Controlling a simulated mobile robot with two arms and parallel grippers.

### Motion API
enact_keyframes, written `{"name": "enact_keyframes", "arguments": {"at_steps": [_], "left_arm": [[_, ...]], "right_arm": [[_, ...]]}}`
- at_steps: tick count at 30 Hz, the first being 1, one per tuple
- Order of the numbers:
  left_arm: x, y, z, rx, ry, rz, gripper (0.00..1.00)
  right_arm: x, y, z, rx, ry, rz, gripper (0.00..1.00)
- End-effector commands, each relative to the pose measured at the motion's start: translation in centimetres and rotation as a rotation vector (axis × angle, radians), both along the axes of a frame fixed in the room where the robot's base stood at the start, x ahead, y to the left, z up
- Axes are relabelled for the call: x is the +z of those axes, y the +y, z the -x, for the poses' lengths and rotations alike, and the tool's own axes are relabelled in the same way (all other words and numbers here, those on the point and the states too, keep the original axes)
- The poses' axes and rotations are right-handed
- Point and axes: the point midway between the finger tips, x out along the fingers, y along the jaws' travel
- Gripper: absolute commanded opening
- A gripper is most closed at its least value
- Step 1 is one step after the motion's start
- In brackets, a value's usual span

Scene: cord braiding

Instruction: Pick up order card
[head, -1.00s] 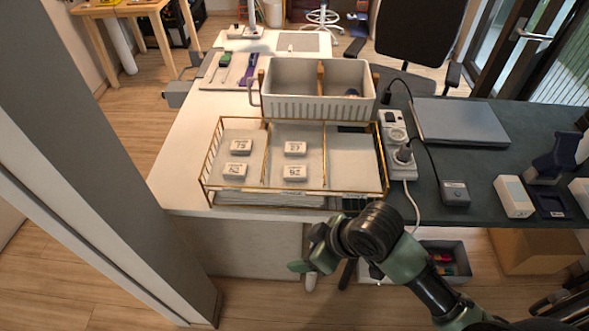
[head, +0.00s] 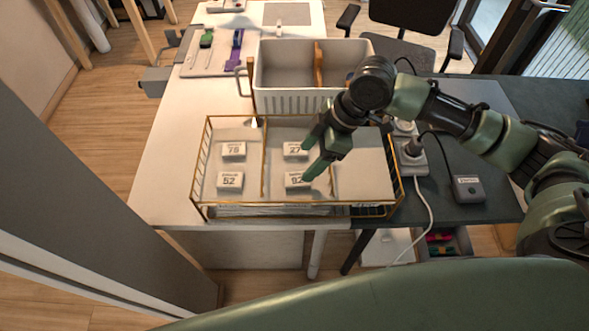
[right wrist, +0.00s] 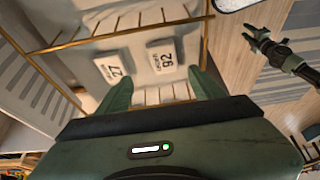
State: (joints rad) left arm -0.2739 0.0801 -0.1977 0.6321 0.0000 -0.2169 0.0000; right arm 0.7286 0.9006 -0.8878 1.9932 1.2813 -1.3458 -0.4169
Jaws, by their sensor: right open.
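Several small white numbered cards lie in a gold wire tray (head: 204,165). Cards 78 (head: 233,150) and 52 (head: 229,181) are in its left compartment. Cards 27 (head: 291,149) and 92 (head: 294,181) are in the middle one. My right gripper (head: 306,162) is open and empty over the middle compartment, its fingertips close to cards 27 and 92. In the right wrist view, card 27 (right wrist: 113,68) and card 92 (right wrist: 166,57) show ahead of the open fingers. My left gripper (right wrist: 254,34) appears small there, above the floor; its jaws are unclear. Which card is the order card is not shown.
A white divided bin (head: 285,97) stands behind the tray. A power strip (head: 412,160) with cables and a small dark box (head: 467,188) lie right of it. A board with tools (head: 218,58) is at the back left. The white table is clear left of the tray.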

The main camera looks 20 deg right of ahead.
Motion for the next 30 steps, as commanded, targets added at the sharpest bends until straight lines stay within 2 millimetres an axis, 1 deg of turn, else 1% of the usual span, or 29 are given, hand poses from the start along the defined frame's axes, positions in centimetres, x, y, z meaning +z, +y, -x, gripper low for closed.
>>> {"name": "enact_keyframes", "arguments": {"at_steps": [1, 3, 6, 7, 9, 11, 15, 17, 19, 22, 23, 24, 26, 27, 29, 30], "left_arm": [[0.0, 0.1, 1.7, 0.000, 0.024, -0.002, 0.36], [0.1, 0.2, 3.7, 0.000, 0.053, -0.004, 0.36], [0.5, 0.3, 5.6, -0.001, 0.081, -0.006, 0.36], [0.7, 0.3, 5.8, -0.001, 0.083, -0.007, 0.36], [1.1, 0.3, 5.8, -0.002, 0.081, -0.007, 0.36], [1.1, 0.2, 5.1, -0.002, 0.072, -0.006, 0.36], [1.4, 0.0, 2.4, -0.003, 0.034, -0.002, 0.36], [1.5, 0.0, 1.6, -0.003, 0.021, 0.000, 0.36], [1.5, -0.1, 1.3, -0.003, 0.016, 0.000, 0.36], [1.4, 0.0, 1.6, -0.003, 0.021, -0.001, 0.36], [1.4, 0.0, 1.8, -0.003, 0.024, -0.001, 0.36], [1.4, 0.0, 2.0, -0.003, 0.027, -0.001, 0.36], [1.4, 0.0, 2.5, -0.003, 0.034, -0.002, 0.36], [1.3, 0.0, 2.7, -0.003, 0.038, -0.001, 0.36], [1.3, 0.1, 3.0, -0.003, 0.043, -0.002, 0.36], [1.3, 0.1, 3.2, -0.003, 0.044, -0.003, 0.36]], "right_arm": [[-0.6, 0.3, 0.0, 0.001, 0.004, -0.002, 0.67], [-1.3, 0.5, 0.0, 0.000, 0.003, 0.000, 0.67], [-2.4, 0.8, 0.2, -0.001, 0.004, 0.000, 0.67], [-2.9, 0.9, 0.2, -0.001, 0.005, 0.000, 0.67], [-4.0, 1.2, 0.3, -0.001, 0.003, -0.001, 0.67], [-4.9, 1.5, 0.2, 0.000, 0.003, -0.001, 0.67], [-6.0, 1.9, 0.0, 0.000, 0.000, -0.001, 0.67], [-6.1, 2.0, 0.0, 0.000, 0.000, 0.000, 0.67], [-6.1, 2.0, 0.0, 0.001, -0.001, 0.000, 0.67], [-6.1, 2.0, 0.0, 0.001, -0.001, 0.000, 0.67], [-6.1, 1.9, 0.0, 0.001, -0.001, 0.000, 0.59], [-6.1, 1.9, 0.0, 0.001, -0.001, 0.000, 0.47], [-6.1, 1.9, 0.0, 0.001, -0.001, 0.000, 0.31], [-6.1, 1.9, 0.0, 0.000, -0.001, 0.000, 0.20], [-6.1, 1.9, 0.0, 0.000, -0.001, 0.000, 0.03], [-6.1, 1.9, 0.0, 0.000, -0.001, 0.000, 0.02]]}}
